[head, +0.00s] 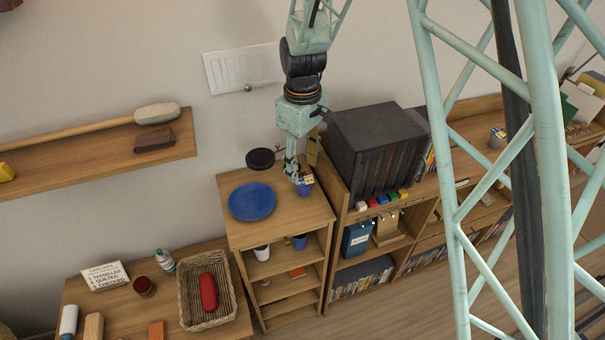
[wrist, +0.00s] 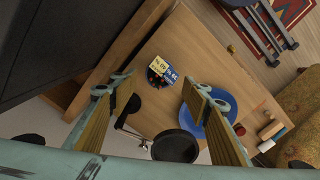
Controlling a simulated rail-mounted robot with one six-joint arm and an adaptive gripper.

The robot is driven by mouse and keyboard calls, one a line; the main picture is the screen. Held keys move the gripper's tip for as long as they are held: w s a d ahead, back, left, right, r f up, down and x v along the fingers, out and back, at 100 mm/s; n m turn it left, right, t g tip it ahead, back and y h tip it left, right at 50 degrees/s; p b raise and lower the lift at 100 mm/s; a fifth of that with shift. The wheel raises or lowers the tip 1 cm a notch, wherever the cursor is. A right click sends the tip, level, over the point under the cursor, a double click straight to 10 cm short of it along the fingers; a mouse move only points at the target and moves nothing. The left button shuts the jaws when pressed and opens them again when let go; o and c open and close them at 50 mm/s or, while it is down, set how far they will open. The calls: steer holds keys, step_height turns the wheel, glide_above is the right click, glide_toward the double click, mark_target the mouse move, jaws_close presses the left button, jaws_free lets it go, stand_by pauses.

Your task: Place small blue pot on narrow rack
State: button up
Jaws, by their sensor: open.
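A small blue pot (head: 304,190) with yellow and blue cards in it stands on the narrow rack's top (head: 288,217), near its right edge. In the wrist view the pot (wrist: 157,77) and its cards (wrist: 162,65) are seen from above, ahead of my fingers. My gripper (head: 296,177) is open and empty, pointing down right beside the pot and partly overlapping it in the head view. In the wrist view, my gripper's (wrist: 160,95) two fingers are wide apart. Another small blue pot (head: 300,242) stands on a shelf inside the rack.
A tall dark box row (head: 375,150) stands close on the right. A white pot (head: 262,253) is on the rack's inner shelf. The rack top's front is clear.

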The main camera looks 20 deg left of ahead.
mark_target(303, 180)
steer(key=shift+r, duration=2.6)
